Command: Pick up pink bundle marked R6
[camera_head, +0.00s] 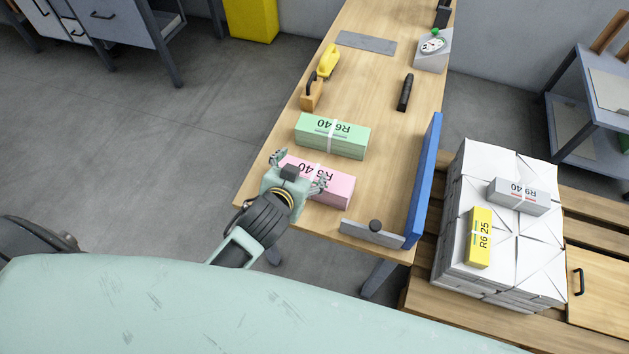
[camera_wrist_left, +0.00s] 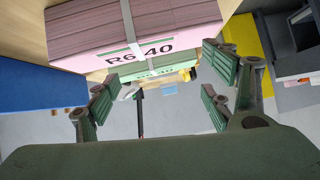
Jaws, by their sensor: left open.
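The pink bundle (camera_head: 335,187) marked R6 40 lies on the wooden table (camera_head: 378,77) near its near end, with a white band around it. My left gripper (camera_head: 299,170) is open at its left part and hides some of it and its label. In the left wrist view the pink bundle (camera_wrist_left: 135,25) fills the top, with its label legible. There the open fingers (camera_wrist_left: 160,92) show below it, with nothing held between them. I cannot tell whether a finger touches the bundle. My right gripper is not in view.
A green bundle (camera_head: 332,136) marked R6 40 lies just behind the pink one. A grey plate with a knob (camera_head: 372,233) and a blue upright panel (camera_head: 424,180) border the right. A pallet stack (camera_head: 510,255) carries yellow and grey bundles. Tools lie farther back.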

